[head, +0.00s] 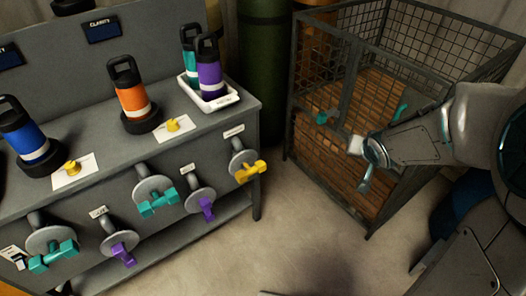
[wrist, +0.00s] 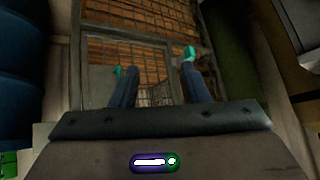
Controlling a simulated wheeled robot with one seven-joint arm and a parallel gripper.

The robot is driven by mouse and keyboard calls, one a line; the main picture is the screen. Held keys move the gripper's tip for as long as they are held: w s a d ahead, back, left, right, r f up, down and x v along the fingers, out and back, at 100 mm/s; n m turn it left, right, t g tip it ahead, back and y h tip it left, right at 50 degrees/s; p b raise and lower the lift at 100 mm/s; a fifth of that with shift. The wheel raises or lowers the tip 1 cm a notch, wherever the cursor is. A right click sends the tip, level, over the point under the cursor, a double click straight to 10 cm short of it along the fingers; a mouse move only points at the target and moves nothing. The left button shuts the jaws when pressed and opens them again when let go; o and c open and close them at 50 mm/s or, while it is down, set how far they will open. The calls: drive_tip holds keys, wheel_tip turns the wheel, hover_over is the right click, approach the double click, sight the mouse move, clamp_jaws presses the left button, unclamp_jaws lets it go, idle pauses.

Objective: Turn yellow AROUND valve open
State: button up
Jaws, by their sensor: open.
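A yellow valve handle (head: 250,172) sits on a grey round flange at the right end of the bench front in the head view. Its bar lies roughly sideways, tilted slightly. A small white label (head: 233,131) is above it, too small to read. My gripper (head: 361,165) is open and empty to the right of the valve, apart from it, in front of the wire cage. In the wrist view my gripper (wrist: 157,78) has its fingers spread, facing the cage. The yellow valve does not show in the wrist view.
Teal (head: 158,203) and purple (head: 206,208) valves line the bench front to the left. Bottles stand on the bench top (head: 205,122), two in a white tray (head: 186,84). The wire cage (head: 290,135) stands at right. Open floor lies between bench and cage.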

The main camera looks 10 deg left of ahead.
drive_tip(key=w+a+f+y+b, duration=0.35)
drive_tip(key=a+f, duration=0.25)
drive_tip(key=f, duration=0.4)
drive_tip(key=m+g+y+b, duration=0.2)
drive_tip(key=y+b, duration=1)
drive_tip(key=y, duration=0.1)
approach(254, 173)
drive_tip(key=b+x, duration=0.3)
drive_tip(key=x, duration=0.7)
drive_tip(key=shift+w+a, duration=0.2)
drive_tip(key=shift+a, duration=0.4)
clamp_jaws()
